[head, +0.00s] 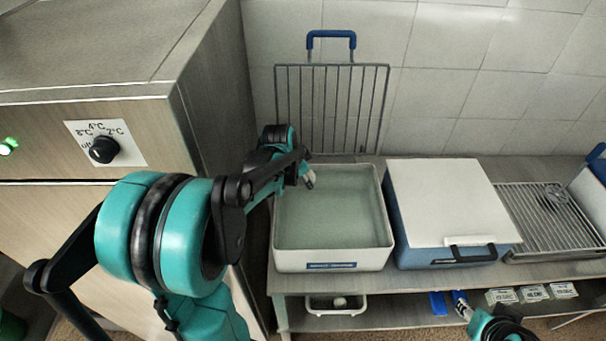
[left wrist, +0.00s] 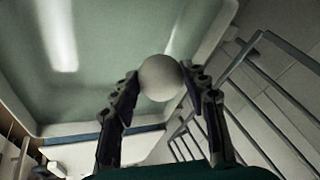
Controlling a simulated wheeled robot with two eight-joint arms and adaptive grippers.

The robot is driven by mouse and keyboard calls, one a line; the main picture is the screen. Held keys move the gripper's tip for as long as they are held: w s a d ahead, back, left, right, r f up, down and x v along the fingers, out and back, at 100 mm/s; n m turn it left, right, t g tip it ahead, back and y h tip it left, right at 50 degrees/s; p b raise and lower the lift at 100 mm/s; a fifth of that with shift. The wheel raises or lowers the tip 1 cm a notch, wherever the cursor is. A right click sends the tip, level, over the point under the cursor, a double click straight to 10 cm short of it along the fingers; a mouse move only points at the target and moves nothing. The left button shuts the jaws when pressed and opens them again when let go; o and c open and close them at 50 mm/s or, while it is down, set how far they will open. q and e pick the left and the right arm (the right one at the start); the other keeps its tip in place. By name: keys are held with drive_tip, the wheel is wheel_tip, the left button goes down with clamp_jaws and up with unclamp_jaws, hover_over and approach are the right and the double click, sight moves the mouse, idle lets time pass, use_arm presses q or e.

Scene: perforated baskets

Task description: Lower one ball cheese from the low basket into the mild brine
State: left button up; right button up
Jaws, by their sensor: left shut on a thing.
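My left gripper (head: 308,180) is over the back left part of an open white tub (head: 330,263) of pale green brine (head: 335,215). In the left wrist view the gripper (left wrist: 160,82) is shut on a white ball cheese (left wrist: 160,75), with the tub beyond it. The ball is not clearly visible in the head view. The low basket (head: 318,310) is white, on the lower shelf under the tub, with a pale ball (head: 340,302) in it. My right gripper (head: 459,298) is low at the bottom right; its jaws are too small to read.
A blue tub with a white lid (head: 445,195) stands right of the brine, then a wire rack (head: 548,215). A blue-handled grid (head: 330,110) stands behind the brine. A tall cabinet (head: 215,100) is at left. Small labelled boxes (head: 532,293) sit on the lower shelf.

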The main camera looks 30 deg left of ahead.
use_arm(q)
wheel_tip(320, 180, down, 8)
drive_tip(key=b, duration=0.6)
drive_tip(key=shift+f, duration=0.1)
drive_tip(key=o, duration=1.3)
drive_tip(key=shift+c, duration=0.2)
drive_tip(key=shift+o, duration=0.2)
drive_tip(key=o, duration=0.4)
drive_tip(key=shift+o, duration=0.2)
